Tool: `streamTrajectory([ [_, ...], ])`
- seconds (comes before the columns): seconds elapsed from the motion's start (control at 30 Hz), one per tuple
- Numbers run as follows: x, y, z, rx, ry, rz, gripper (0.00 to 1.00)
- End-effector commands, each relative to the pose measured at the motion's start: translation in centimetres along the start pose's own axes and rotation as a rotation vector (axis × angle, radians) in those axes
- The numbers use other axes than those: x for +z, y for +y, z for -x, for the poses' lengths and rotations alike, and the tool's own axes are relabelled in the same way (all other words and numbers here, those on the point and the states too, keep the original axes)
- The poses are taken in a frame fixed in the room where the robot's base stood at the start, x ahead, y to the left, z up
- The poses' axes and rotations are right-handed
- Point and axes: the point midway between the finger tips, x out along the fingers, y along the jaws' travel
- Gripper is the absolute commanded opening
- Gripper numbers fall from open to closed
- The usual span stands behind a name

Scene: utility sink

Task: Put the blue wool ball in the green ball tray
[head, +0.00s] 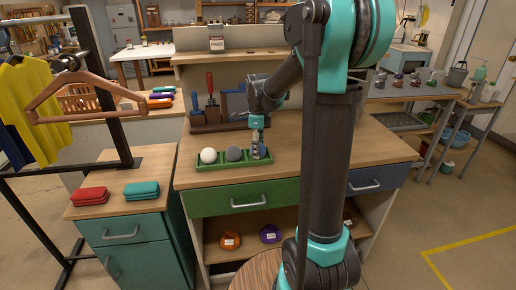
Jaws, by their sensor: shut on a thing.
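The green ball tray (220,172) lies on the wooden workbench top near its front edge. A white ball (208,155) sits in its left part and a dark grey ball (234,154) in its middle. My gripper (258,152) points down over the right part of the tray, beside the grey ball. It is shut on a small bluish thing, which I take to be the blue wool ball. The fingers hide most of it, and I cannot tell whether it touches the tray.
A tool rack (220,115) with a red-handled tool stands behind the tray. Red (90,196) and teal (141,189) folded cloths lie on the left cabinet. A clothes rack with a wooden hanger (85,90) stands at left. The bench front is clear.

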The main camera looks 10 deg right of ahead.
Motion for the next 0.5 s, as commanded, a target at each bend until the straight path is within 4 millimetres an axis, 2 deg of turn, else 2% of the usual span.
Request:
streamTrajectory([
  [0.23, 0.01, -0.01, -0.27, 0.000, 0.000, 0.000, 0.24],
  [0.27, 0.00, -0.01, -0.31, 0.000, 0.000, 0.000, 0.52],
  [0.4, 0.00, -0.01, -0.28, 0.000, 0.000, 0.000, 0.69],
  [0.5, 0.00, -0.01, -0.27, 0.000, 0.000, 0.000, 0.71],
])
